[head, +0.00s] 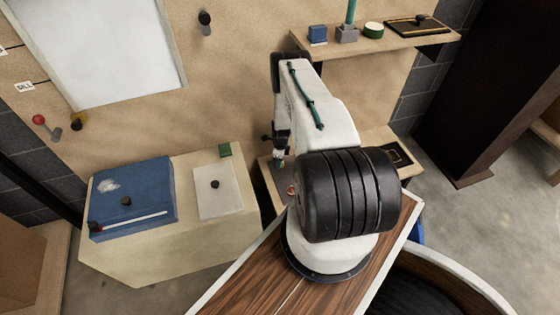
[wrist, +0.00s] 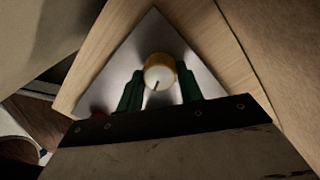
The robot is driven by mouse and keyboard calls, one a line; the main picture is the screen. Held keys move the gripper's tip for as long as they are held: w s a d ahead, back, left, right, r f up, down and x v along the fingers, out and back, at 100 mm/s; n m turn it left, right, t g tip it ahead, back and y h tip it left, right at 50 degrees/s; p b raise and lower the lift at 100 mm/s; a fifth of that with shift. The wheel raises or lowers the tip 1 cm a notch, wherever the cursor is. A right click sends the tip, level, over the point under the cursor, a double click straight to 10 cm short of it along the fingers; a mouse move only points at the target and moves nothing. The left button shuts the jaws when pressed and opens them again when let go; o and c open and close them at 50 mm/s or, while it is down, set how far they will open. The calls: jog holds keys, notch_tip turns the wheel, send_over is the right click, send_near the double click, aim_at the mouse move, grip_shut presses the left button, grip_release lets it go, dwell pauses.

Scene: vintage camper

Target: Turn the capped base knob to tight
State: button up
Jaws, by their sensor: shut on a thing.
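The capped base knob (wrist: 159,72) shows in the wrist view. It is round and yellow-sided with a pale cap and a dark pointer line that runs toward the gripper body. It stands on a grey plate (wrist: 150,38) on a wooden surface. My gripper (wrist: 160,84) has its two green fingers shut on the knob, one on each side. In the head view my gripper (head: 280,162) reaches down at a low wooden shelf; the knob is hidden there behind my arm. I can make out no tight marking.
A small red part (wrist: 99,113) sits by the left finger. In the head view, a cream cabinet (head: 150,255) with a blue panel (head: 140,190) stands left of the arm. An upper shelf (head: 375,48) with small items hangs above right. A dark post (head: 480,100) stands at right.

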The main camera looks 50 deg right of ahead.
jog(key=shift+a, duration=0.1)
jog(key=o, duration=1)
jog(key=shift+r, duration=0.15)
jog(key=r, duration=0.7)
jog(key=shift+w+d+r, duration=0.1)
jog(key=shift+d+r, duration=0.1)
